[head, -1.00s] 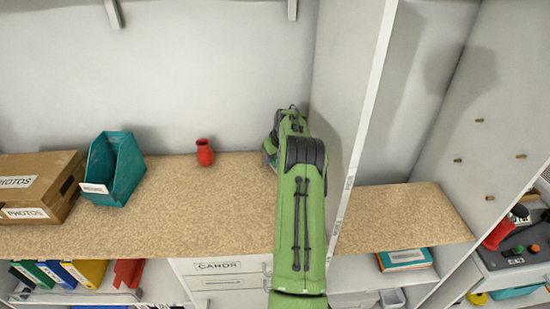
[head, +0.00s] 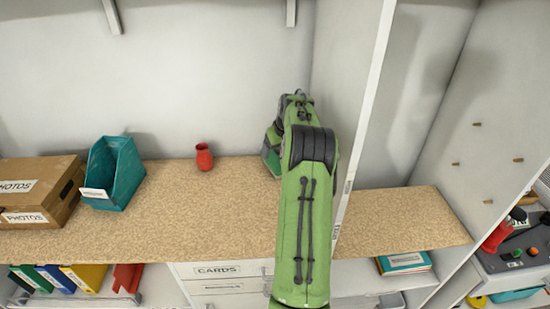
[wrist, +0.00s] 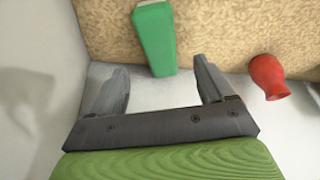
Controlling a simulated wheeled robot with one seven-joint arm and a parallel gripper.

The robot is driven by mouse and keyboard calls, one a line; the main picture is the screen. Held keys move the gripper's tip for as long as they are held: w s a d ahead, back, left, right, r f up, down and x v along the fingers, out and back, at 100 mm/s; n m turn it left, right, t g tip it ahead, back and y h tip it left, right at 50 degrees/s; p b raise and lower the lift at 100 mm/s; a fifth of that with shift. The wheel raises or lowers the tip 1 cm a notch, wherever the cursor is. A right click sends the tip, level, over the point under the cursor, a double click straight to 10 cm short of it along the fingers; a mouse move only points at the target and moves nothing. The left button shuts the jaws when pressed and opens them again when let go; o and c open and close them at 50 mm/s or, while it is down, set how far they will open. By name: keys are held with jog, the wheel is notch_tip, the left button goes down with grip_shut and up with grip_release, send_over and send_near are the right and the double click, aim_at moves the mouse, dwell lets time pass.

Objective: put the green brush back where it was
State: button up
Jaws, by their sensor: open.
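The green brush (wrist: 153,38) shows in the wrist view as a plain green block at the top middle, over the speckled tan shelf (wrist: 215,30). Its near end lies between my fingertips in the picture, with a gap on both sides. My gripper (wrist: 158,64) is open and holds nothing. In the head view, my arm hides most of the gripper, at the back right corner of the shelf (head: 160,215) by the upright panel. A small green patch shows beside it there; I cannot tell whether it is the brush.
A red vase (head: 204,157) stands left of my arm, and also shows in the wrist view (wrist: 268,76). A teal bin (head: 125,175) and cardboard boxes (head: 38,190) stand farther left. A tall white panel (head: 345,110) is close on the right. The shelf between vase and arm is clear.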

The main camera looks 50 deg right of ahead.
jog(key=a+r+n, duration=0.1)
jog(key=a+r, duration=0.7)
jog(key=a, duration=0.6)
jog(key=a+r+n, duration=0.2)
jog(key=a+r, duration=0.6)
jog(key=a, duration=0.6)
jog(key=s+a+n+t, duration=0.1)
jog(key=s+a, duration=0.9)
jog(key=a, duration=0.2)
jog(key=s+a+f+y, duration=0.1)
jog(key=s+a+f, duration=0.1)
jog(key=s, duration=0.3)
jog(key=s+a+f+n+y, duration=0.1)
jog(key=s+a+f, duration=0.1)
jog(key=s, duration=0.3)
jog(key=shift+s+a+t, duration=0.15)
jog(key=shift+a+t, duration=0.15)
jog(key=shift+a, duration=0.6)
